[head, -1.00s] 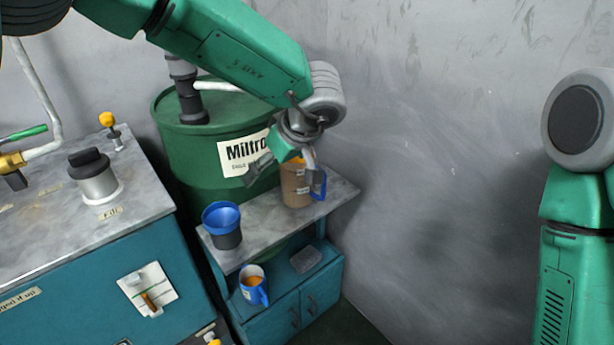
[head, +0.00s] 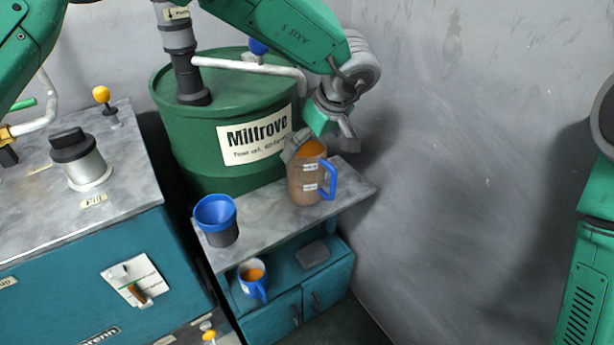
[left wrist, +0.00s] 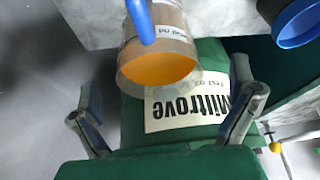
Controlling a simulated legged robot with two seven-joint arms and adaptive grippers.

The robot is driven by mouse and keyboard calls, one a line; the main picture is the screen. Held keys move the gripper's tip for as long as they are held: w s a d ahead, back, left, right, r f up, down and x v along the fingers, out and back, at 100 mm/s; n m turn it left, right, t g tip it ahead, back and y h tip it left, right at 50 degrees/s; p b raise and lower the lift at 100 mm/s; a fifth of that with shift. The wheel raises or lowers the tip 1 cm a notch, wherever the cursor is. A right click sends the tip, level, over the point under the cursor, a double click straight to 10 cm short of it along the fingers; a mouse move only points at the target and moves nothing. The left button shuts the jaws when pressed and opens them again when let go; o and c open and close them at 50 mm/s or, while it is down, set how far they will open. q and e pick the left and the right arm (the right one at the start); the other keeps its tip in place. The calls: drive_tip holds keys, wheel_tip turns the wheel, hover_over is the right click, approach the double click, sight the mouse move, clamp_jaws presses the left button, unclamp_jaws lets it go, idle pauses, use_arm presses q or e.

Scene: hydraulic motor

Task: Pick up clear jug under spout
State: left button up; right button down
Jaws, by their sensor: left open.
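The clear jug (head: 305,185) with amber liquid and a blue handle stands upright on the grey top of a small cabinet, below the end of the white spout pipe (head: 255,66). My left gripper (head: 320,140) is open and empty at the jug's upper part, its fingers spread near the rim. Whether they touch the jug cannot be told. In the left wrist view, the jug (left wrist: 158,62) appears at the top, between and beyond the open fingers of the gripper (left wrist: 165,105). My right gripper is out of view; only part of my right arm shows at the right edge.
A green Miltrove drum (head: 220,130) stands behind the cabinet top (head: 262,225). A blue funnel-topped cup (head: 218,218) stands left of the jug. A blue-handled mug (head: 252,280) and a grey block (head: 313,252) are on the lower shelf. A wall is close on the right.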

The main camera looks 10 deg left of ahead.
sight(311, 174)
use_arm(q)
drive_tip(key=f, duration=0.2)
drive_tip(key=w+f+b, duration=0.1)
drive_tip(key=f, duration=0.2)
drive_tip(key=shift+w+a+f, duration=0.1)
drive_tip(key=shift+a+f, duration=0.2)
drive_tip(key=shift+a, duration=0.35)
drive_tip(key=c, duration=1.5)
drive_tip(key=shift+d, duration=0.35)
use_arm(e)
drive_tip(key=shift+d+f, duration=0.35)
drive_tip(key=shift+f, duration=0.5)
